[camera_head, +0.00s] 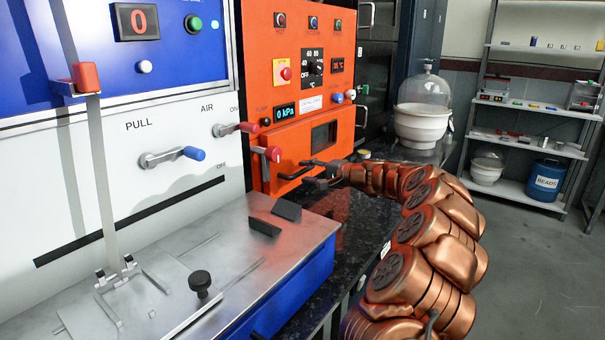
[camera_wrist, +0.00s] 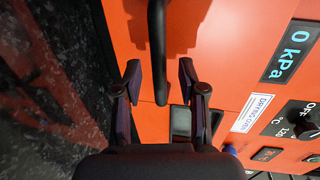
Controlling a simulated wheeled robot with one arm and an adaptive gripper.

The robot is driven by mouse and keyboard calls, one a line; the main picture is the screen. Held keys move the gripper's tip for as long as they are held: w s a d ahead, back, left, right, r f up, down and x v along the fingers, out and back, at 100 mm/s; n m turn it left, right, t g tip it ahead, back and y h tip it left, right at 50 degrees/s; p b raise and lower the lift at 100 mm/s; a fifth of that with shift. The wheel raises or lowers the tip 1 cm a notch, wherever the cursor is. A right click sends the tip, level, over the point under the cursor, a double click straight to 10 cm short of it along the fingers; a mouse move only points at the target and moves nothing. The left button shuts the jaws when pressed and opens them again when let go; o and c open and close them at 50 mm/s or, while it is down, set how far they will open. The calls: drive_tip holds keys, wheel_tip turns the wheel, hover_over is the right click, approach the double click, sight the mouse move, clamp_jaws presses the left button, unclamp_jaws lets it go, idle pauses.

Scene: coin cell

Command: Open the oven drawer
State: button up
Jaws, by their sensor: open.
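The orange drying oven (camera_head: 300,60) stands at the middle of the head view. Its black drawer handle (camera_head: 291,175) is low on the front, and the drawer front looks flush with the oven. My gripper (camera_head: 308,172) is at the right end of this handle, with its fingers apart. In the wrist view, the handle (camera_wrist: 157,45) is a dark bar running down from the top edge. Its end lies between the two open fingers of my gripper (camera_wrist: 160,80), with a visible gap on each side. Whether the fingers reach past the bar in depth is unclear.
A black stone counter (camera_head: 350,215) runs below the oven. A blue-and-white press (camera_head: 130,210) with a steel plate stands at left. Red valve levers (camera_head: 268,153) stick out near the oven. A glass desiccator (camera_head: 425,120) stands beyond my arm. Shelves (camera_head: 530,110) are at right.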

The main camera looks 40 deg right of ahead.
drive_tip(key=shift+x, duration=1.2)
drive_tip(key=shift+c, duration=0.3)
clamp_jaws()
